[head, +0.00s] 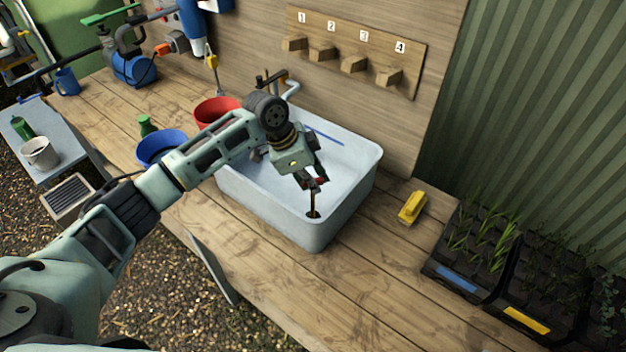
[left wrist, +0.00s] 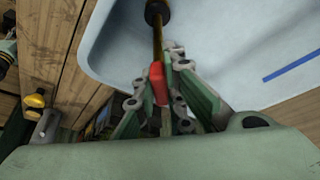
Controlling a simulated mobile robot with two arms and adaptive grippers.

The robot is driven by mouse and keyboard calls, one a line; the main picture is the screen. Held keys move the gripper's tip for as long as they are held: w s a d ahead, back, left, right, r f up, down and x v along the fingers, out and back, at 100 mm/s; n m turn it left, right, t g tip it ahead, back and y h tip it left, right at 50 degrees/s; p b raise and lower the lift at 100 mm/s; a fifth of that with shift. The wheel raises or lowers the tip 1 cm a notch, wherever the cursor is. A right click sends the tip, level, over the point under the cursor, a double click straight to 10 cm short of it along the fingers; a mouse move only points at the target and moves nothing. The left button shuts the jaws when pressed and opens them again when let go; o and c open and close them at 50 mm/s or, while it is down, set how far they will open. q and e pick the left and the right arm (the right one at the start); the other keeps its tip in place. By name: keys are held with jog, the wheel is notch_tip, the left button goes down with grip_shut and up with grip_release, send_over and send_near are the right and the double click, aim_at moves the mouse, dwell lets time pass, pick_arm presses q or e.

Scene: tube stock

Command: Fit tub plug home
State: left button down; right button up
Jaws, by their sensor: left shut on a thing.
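The white tub (head: 365,160) sits on the wooden bench. My left gripper (head: 314,185) reaches down into it from above and is shut on the plug's handle. The plug is a thin brass-coloured stem (head: 313,202) with a red grip and a dark round end (head: 313,215), close to the tub floor near its front corner. In the left wrist view the red grip (left wrist: 157,83) sits between the fingers, and the dark end (left wrist: 157,12) is at the tub's inside surface. I cannot tell whether it is seated in a drain hole. My right gripper is not in view.
A red bucket (head: 213,108) and a blue bowl (head: 160,146) stand left of the tub. A tap (head: 275,82) rises behind it. A yellow brush-like thing (head: 412,207) and seedling trays (head: 465,275) lie to the right. The front bench boards are clear.

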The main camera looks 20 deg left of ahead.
pick_arm(q)
jog(key=shift+r+p, duration=0.1)
jog(key=shift+p, duration=0.25)
dwell(0.7)
jog(key=shift+f, duration=0.9)
dwell(1.1)
jog(key=shift+f+p, duration=0.3)
dwell(1.5)
jog(key=c, duration=1.7)
grip_release()
jog(key=shift+c, duration=0.2)
jog(key=v, duration=1.2)
